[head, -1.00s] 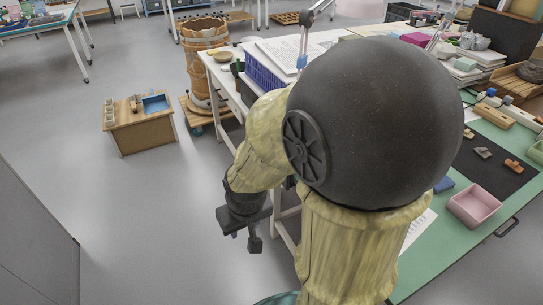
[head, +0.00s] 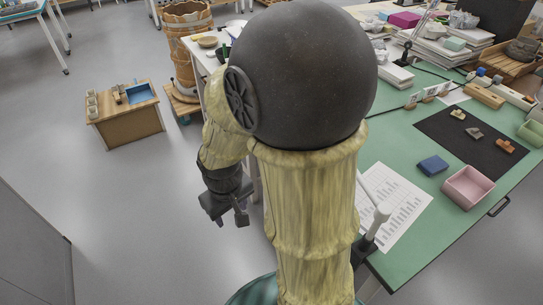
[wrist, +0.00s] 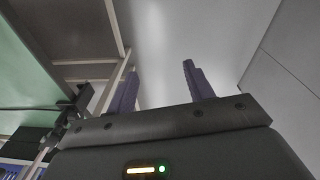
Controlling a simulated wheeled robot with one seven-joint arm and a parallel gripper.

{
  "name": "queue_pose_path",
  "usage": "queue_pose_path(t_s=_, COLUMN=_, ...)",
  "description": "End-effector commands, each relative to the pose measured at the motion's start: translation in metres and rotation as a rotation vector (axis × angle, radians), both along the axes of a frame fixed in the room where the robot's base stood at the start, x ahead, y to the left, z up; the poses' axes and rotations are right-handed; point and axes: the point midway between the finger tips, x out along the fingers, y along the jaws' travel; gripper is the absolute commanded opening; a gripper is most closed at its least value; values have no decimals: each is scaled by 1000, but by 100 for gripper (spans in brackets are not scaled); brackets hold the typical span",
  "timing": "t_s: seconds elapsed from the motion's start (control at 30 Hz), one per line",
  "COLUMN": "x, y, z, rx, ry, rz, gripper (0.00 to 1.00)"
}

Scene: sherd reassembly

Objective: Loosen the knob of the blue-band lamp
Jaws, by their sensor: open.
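My gripper (head: 231,217) hangs low left of the table, over open floor, in the head view. In the wrist view its two fingers (wrist: 160,68) stand apart with nothing between them. The blue-band lamp is not visible now; my dark arm joint covers the part of the table where a blue-banded lamp arm showed earlier. Its knob cannot be seen. A white post in a dark clamp (head: 377,222) stands at the near table edge, and a grey lamp arm (head: 428,32) at the back right; I see no blue band on either.
The green-topped table (head: 405,155) carries a pink tray (head: 467,187), a blue box (head: 433,165), a printed sheet (head: 395,212) and a black mat (head: 490,155) with sherds. A small wooden cabinet (head: 130,130) and a barrel (head: 187,45) stand left. The floor between is clear.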

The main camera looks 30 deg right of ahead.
Motion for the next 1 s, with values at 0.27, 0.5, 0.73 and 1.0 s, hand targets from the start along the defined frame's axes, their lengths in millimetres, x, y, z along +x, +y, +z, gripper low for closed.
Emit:
queue_pose_path(t_s=0.27, x=15, y=-12, z=-35, rx=-177, ry=277, rz=292, gripper=52)
queue_pose_path(t_s=0.5, x=34, y=-33, z=-56, rx=-375, ry=520, rz=523, gripper=52)
queue_pose_path(t_s=0.73, x=62, y=-51, z=-65, rx=-605, ry=752, rz=715, gripper=52)
queue_pose_path(t_s=1.0, x=107, y=-56, z=-65, rx=-931, ry=1019, rz=891, gripper=52)
